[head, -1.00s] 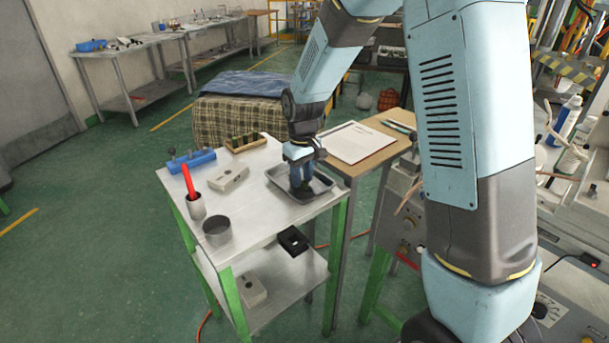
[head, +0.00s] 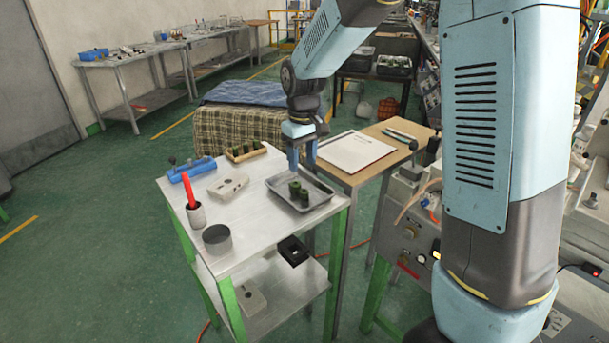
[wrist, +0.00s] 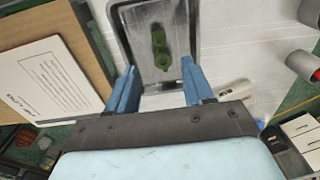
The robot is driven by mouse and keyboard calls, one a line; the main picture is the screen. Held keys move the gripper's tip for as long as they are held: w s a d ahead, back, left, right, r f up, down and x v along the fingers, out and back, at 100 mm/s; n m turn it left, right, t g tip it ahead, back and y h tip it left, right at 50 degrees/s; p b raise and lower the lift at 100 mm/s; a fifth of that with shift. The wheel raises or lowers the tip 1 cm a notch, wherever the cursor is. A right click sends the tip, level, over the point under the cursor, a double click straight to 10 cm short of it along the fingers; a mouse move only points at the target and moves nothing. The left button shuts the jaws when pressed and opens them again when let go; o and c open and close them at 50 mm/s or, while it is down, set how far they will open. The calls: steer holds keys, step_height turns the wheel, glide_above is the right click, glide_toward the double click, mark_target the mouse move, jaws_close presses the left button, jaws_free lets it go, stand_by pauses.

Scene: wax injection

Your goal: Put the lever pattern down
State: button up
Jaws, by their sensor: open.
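The green lever pattern (head: 298,191) rests in the shallow metal tray (head: 325,194) on the steel table. In the wrist view the lever pattern (wrist: 161,48) lies on the tray floor, with bare tray (wrist: 183,75) around it. My gripper (head: 301,172) is above the tray, apart from the pattern. In the wrist view my gripper (wrist: 162,82) has its two blue fingers wide apart with nothing between them.
A wooden desk with paper (head: 355,151) adjoins at right.

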steer(key=s+d+r+m+t, duration=0.3)
steer(key=s+d+r, duration=0.8)
steer(key=r, duration=0.2)
steer(key=s+d+r+m+t, duration=0.1)
steer(key=s+d+m, duration=0.1)
steer(key=s+d, duration=0.2)
steer(key=s+d+r+m+t, duration=0.1)
steer(key=s+d, duration=0.3)
steer(key=s, duration=0.6)
steer(key=shift+s+m+t, duration=0.25)
steer(key=shift+m+t, duration=0.05)
steer(key=shift+m, duration=0.3)
